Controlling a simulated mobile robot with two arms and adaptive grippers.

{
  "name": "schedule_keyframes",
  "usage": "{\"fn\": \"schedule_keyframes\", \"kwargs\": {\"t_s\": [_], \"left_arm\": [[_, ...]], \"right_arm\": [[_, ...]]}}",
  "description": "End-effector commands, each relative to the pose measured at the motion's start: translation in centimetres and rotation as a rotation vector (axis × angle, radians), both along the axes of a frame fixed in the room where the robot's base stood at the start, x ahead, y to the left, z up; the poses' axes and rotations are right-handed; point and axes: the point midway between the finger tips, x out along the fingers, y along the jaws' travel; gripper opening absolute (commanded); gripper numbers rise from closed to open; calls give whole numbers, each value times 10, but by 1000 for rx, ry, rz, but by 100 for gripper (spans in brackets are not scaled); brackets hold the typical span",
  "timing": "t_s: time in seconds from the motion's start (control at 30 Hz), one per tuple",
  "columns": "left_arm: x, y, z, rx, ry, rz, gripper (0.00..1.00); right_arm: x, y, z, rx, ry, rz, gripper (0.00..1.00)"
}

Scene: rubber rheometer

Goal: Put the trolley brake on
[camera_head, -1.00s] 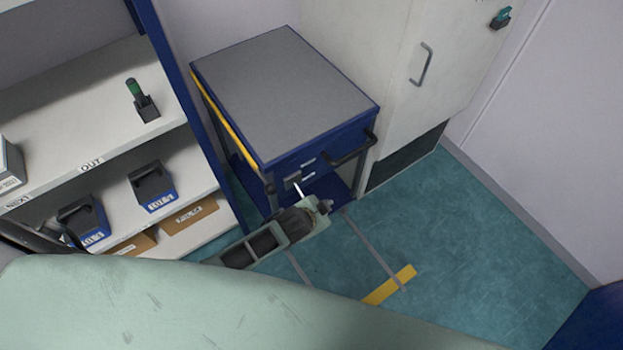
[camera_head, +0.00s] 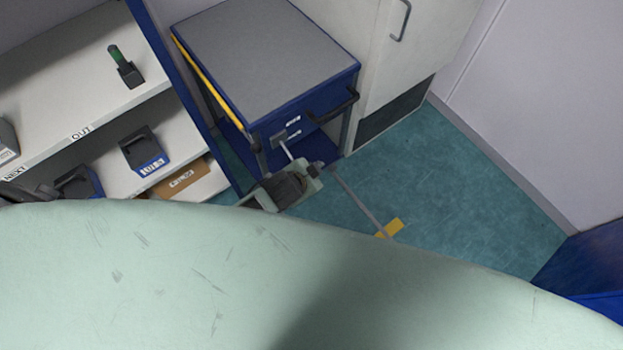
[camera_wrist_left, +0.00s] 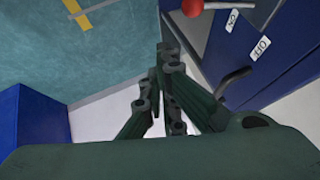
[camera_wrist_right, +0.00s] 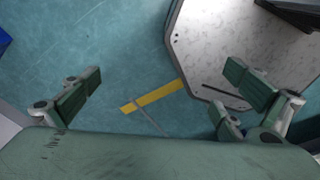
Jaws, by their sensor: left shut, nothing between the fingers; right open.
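The blue trolley (camera_head: 265,55) with a grey top stands against the wall in the head view. A pale lever (camera_head: 285,148) sticks out from its front below two white labels. The left wrist view shows a red ball knob (camera_wrist_left: 192,7) at the top edge, beside an ON label (camera_wrist_left: 233,20) and an OFF label (camera_wrist_left: 261,48) on a blue panel. My left gripper (camera_wrist_left: 165,85) is shut and empty, apart from the knob in that view. It also shows in front of the trolley (camera_head: 318,167). My right gripper (camera_wrist_right: 165,85) is open and empty over the floor.
A black handle (camera_head: 333,106) juts from the trolley's front. A shelf (camera_head: 75,85) with black holders stands at the left, a white cabinet (camera_head: 405,65) at the right. The teal floor (camera_head: 470,190) is clear, with a yellow mark (camera_head: 389,229).

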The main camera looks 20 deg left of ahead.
Motion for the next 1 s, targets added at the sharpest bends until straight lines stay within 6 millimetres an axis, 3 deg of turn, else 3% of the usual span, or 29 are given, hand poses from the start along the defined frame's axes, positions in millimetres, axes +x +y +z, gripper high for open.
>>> {"fn": "schedule_keyframes", "kwargs": {"t_s": [0.2,0.4,1.0], "left_arm": [[-26,-2,21,-1,1,-1,0],[-38,-3,32,0,0,0,0],[-41,-4,34,0,0,0,0]], "right_arm": [[8,15,-2,18,-10,-5,100],[9,24,-3,29,-13,-6,100],[5,13,-3,15,-7,-4,100]]}}
